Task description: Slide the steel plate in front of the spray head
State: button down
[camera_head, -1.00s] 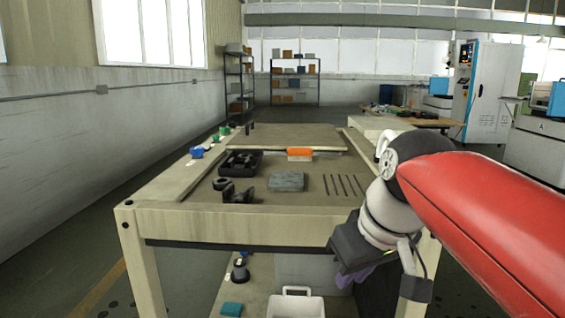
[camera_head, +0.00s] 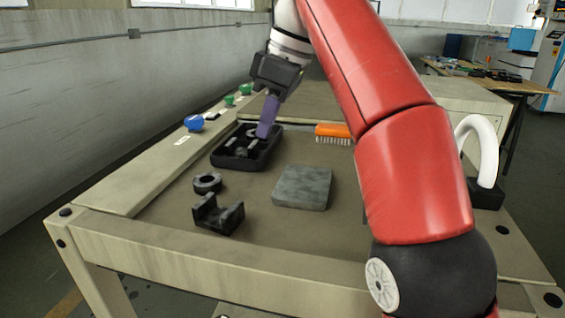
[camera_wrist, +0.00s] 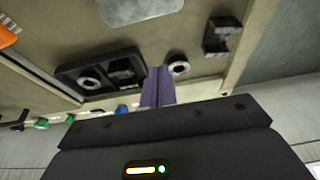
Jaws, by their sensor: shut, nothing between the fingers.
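The steel plate looks to be the flat grey slab (camera_head: 302,187) lying on the table's recessed bed; its edge part shows at the top of the wrist view (camera_wrist: 140,8). My gripper (camera_head: 266,132) has purple fingers pressed together and empty. It points down at the right part of a black tray (camera_head: 235,164), left of and beyond the slab, apart from it. The fingers also show in the wrist view (camera_wrist: 158,74). I cannot tell which part is the spray head. A black notched block (camera_head: 218,216) and a black ring (camera_head: 207,183) stand left of the slab.
An orange brush-like block (camera_head: 333,131) lies behind the slab. Blue (camera_head: 194,123) and green (camera_head: 230,100) knobs line the left rail. The bed between the notched block and the slab is clear. My red arm hides the right side of the bed.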

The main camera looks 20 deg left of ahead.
aim_at(267, 188)
jog(key=x, duration=0.9)
jog(key=shift+s, duration=0.15)
jog(key=d, duration=0.2)
jog(key=shift+w+d+f, duration=0.2)
jog(key=shift+d+f, duration=0.15)
jog(key=shift+d, duration=0.5)
